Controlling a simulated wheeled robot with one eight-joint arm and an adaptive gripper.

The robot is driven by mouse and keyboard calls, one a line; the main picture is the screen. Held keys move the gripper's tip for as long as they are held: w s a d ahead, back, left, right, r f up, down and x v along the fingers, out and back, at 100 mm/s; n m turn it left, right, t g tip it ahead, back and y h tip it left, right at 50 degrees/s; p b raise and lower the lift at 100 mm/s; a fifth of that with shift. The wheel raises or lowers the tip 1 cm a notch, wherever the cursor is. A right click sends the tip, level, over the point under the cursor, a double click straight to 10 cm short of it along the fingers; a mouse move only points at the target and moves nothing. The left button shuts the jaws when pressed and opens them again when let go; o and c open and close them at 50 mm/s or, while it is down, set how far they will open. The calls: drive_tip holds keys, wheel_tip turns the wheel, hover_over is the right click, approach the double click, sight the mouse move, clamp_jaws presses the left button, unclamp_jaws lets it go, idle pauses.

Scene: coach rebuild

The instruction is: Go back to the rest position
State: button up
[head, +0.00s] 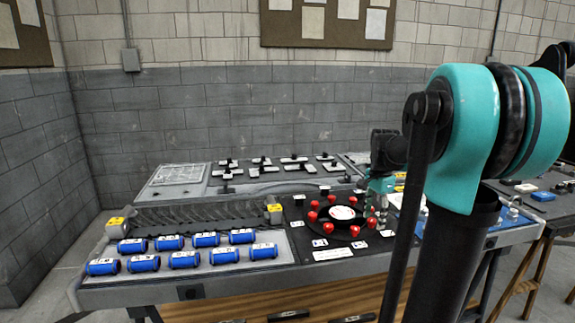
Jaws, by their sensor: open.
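My gripper (376,213) is small in the head view, pointing down near the right side of a black panel with several red knob-like pieces (354,231) around a round dial (342,212). It is open, and I see nothing held in it. I cannot tell whether its fingertips touch the panel. My teal and black arm fills the right of the view and hides part of the bench behind it.
Several blue cylinders (184,260) lie in two rows on the bench's left. A dark ribbed strip (190,216) with yellow-topped end blocks (273,212) lies behind them. Small handled parts (294,159) stand at the back. Another table (540,205) is at right.

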drive_tip(key=s+a+f+n+t, duration=0.1)
drive_tip(key=s+a+f+n, duration=0.3)
drive_tip(key=s+f+n, duration=0.3)
drive_tip(key=s+a+f+n+t, duration=0.2)
drive_tip(key=s+a+f+n, duration=0.2)
drive_tip(key=s+f+n, duration=0.3)
drive_tip(key=s+f, duration=0.2)
drive_tip(key=s, duration=0.3)
drive_tip(key=shift+s+a+t, duration=0.2)
drive_tip(key=shift+s+t, duration=0.1)
